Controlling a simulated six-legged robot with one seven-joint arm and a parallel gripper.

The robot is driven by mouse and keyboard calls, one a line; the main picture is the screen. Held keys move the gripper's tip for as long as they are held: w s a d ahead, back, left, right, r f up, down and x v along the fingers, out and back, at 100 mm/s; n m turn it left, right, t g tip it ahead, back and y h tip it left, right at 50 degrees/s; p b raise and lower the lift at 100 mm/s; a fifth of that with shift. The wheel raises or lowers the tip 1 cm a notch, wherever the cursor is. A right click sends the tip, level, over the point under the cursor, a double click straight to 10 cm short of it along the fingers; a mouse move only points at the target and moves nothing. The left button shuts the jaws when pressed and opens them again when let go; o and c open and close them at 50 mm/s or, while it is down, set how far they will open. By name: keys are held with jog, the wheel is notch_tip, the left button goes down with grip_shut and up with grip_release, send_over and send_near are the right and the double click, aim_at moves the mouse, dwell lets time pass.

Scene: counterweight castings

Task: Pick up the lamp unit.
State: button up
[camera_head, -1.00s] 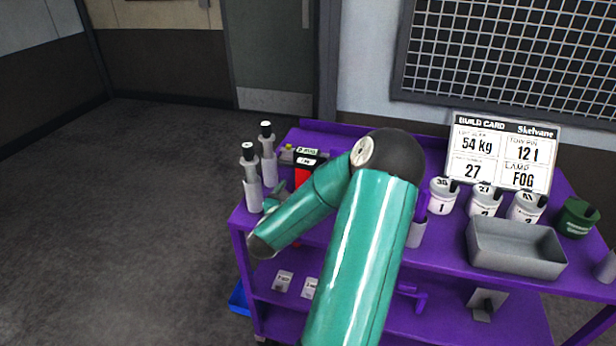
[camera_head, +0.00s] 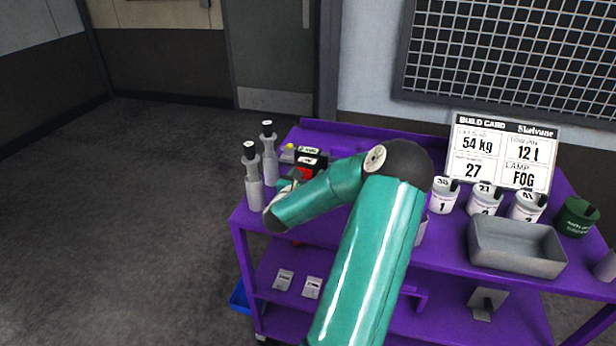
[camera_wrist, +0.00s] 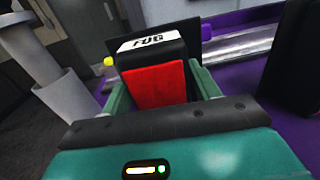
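The lamp unit (camera_wrist: 156,82) is a black block with a red front and a white top label reading FOG. It fills the middle of the wrist view, upright. In the head view its red part (camera_head: 305,173) shows just beyond my gripper (camera_head: 287,186), partly hidden by my wrist. In the wrist view my gripper (camera_wrist: 158,88) has its green fingers on either side of the red part. The fingers are apart, and I see no clear grip. Contact with the sides cannot be told.
Two grey bottles with black caps (camera_head: 253,178) (camera_head: 269,155) stand close left of my gripper on the purple cart (camera_head: 345,133). Another dark labelled block stands behind the lamp. White pots (camera_head: 443,195), a grey tray (camera_head: 515,247) and the build card (camera_head: 502,150) are to the right.

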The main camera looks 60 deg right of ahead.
aim_at(305, 167)
jog(key=c, duration=0.8)
jog(key=shift+r, duration=0.15)
jog(key=shift+r, duration=0.5)
notch_tip(305, 167, up, 3)
jog(key=shift+a+f, duration=0.1)
jog(key=shift+f, duration=0.1)
jog(key=s+a+r, duration=0.8)
jog(key=a+r, duration=0.1)
jog(key=a, duration=0.1)
jog(key=shift+s+a, duration=0.35)
jog(key=shift+s, duration=0.05)
jog(key=shift+a+r, duration=0.1)
